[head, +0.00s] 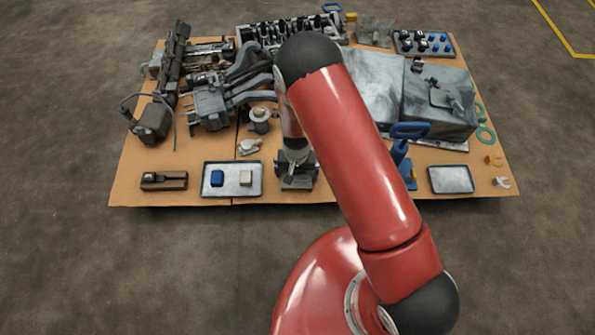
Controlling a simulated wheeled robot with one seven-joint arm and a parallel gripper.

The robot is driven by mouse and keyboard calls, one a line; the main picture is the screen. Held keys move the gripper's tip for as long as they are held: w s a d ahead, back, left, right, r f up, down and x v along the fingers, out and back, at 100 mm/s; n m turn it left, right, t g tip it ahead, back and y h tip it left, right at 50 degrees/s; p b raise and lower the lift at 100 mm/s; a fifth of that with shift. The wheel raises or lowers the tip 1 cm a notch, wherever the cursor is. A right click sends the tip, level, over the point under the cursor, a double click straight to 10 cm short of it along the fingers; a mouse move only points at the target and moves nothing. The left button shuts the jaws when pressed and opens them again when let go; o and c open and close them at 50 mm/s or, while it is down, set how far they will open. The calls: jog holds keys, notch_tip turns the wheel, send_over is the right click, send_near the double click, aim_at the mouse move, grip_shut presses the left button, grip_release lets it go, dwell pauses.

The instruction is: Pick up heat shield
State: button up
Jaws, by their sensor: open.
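I cannot tell for certain which part is the heat shield. A pale grey, mottled metal panel (375,88) lies right of centre on the brown board, partly hidden behind my arm. A smaller thin grey sheet (375,31) lies at the back. My gripper (296,183) points down near the front middle of the board, right of the tray with the blue block. It is to the left of and nearer than the large panel, and apart from it. It is open, with nothing seen in it; its fingertips are small and hard to make out.
A tray (232,193) holds a blue block and a pale block. An empty tray (453,190) lies front right, beside a blue-handled tool (402,145). A grey housing (440,100) stands at right; dark manifold pipes (240,82) crowd the left. Bare floor surrounds the board.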

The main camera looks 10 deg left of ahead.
jog(key=c, duration=0.9)
jog(key=shift+r, duration=0.1)
